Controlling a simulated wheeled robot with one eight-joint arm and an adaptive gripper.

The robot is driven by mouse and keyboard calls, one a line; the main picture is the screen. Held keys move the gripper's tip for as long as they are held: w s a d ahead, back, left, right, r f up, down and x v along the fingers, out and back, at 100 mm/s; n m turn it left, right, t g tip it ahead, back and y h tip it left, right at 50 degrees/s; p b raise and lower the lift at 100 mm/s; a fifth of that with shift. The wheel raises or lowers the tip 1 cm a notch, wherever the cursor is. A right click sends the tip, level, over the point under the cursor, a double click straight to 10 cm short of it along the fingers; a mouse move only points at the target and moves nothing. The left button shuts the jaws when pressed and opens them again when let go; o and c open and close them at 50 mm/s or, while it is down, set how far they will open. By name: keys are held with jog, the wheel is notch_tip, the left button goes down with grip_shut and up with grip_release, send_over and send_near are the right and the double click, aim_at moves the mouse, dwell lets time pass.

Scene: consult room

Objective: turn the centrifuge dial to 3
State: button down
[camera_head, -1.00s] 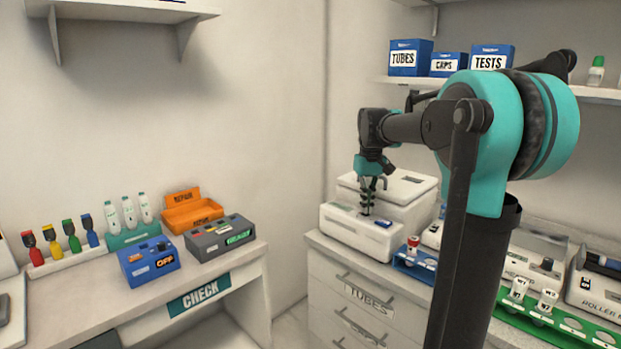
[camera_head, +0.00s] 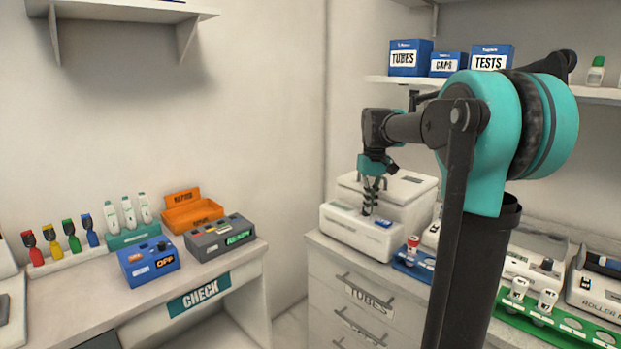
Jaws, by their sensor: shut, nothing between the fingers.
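A white boxy machine (camera_head: 345,232), which looks like the centrifuge, stands on the drawer counter at the centre right, with a raised lid part (camera_head: 415,190) behind its front panel. My gripper (camera_head: 367,212) points down at the top of the front panel, its fingers shut with nothing between them. The dial is not clearly visible; it is small or hidden at the fingertips, and its setting cannot be read. I cannot tell whether the fingertips touch the panel.
A blue rack (camera_head: 404,266) with a red-capped tube (camera_head: 412,246) stands close right of the machine. A green rack (camera_head: 560,331) is further right. Blue boxes (camera_head: 410,57) sit on the shelf above. The left desk holds a blue device (camera_head: 135,272) and an orange bin (camera_head: 205,214).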

jog(key=shift+w+d, duration=0.25)
jog(key=shift+d, duration=0.2)
dwell(0.3)
jog(key=shift+s+d, duration=0.1)
jog(key=shift+d, duration=0.05)
jog(key=shift+s+d, duration=0.15)
jog(key=shift+s, duration=0.05)
notch_tip(320, 180, up, 6)
dwell(0.6)
jog(key=shift+a+f, duration=0.4)
jog(key=shift+f, duration=0.6)
jog(key=shift+a+f, duration=0.45)
jog(key=shift+f, duration=0.55)
jog(key=shift+a+f, duration=0.4)
jog(key=shift+f, duration=0.6)
